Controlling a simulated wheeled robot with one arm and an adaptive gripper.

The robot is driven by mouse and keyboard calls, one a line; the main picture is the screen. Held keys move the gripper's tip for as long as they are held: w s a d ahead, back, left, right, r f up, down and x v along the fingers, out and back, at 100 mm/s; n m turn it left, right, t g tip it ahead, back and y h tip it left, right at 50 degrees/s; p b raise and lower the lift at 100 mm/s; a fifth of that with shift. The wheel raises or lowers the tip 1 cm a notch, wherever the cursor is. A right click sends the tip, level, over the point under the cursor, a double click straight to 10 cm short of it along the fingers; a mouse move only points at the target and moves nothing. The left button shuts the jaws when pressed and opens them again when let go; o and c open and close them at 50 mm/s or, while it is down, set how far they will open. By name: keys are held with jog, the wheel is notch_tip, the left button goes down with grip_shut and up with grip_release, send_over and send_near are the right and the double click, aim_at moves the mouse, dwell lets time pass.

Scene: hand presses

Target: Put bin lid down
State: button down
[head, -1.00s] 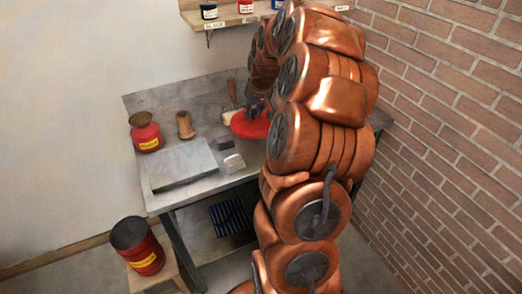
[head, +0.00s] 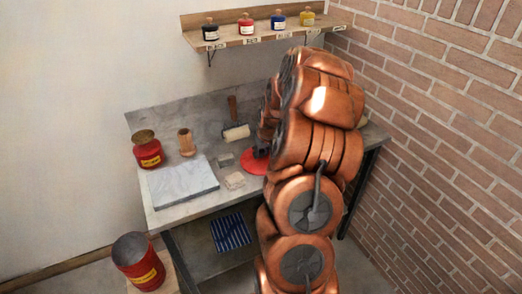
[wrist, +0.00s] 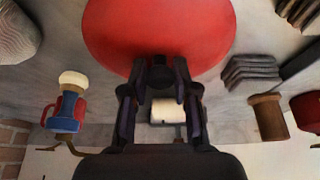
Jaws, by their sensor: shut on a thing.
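The round red bin lid (head: 252,163) is low over the worktable, on the left side of my arm, and looks roughly flat. I cannot tell whether it touches the table top. In the wrist view the lid (wrist: 160,30) fills the top middle. In the head view my gripper (head: 261,152) is mostly hidden behind my arm. A red bin (head: 142,268) with a yellow label stands at the lower left, its dark top open.
A shelf (head: 262,36) of bottles hangs behind. A brick wall (head: 440,130) is on the right.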

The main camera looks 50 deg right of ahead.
jog(key=shift+f, duration=0.2)
jog(key=shift+f+b, duration=0.2)
jog(key=shift+b, duration=0.1)
jog(key=c, duration=0.9)
grip_release()
jog(key=shift+r, duration=0.1)
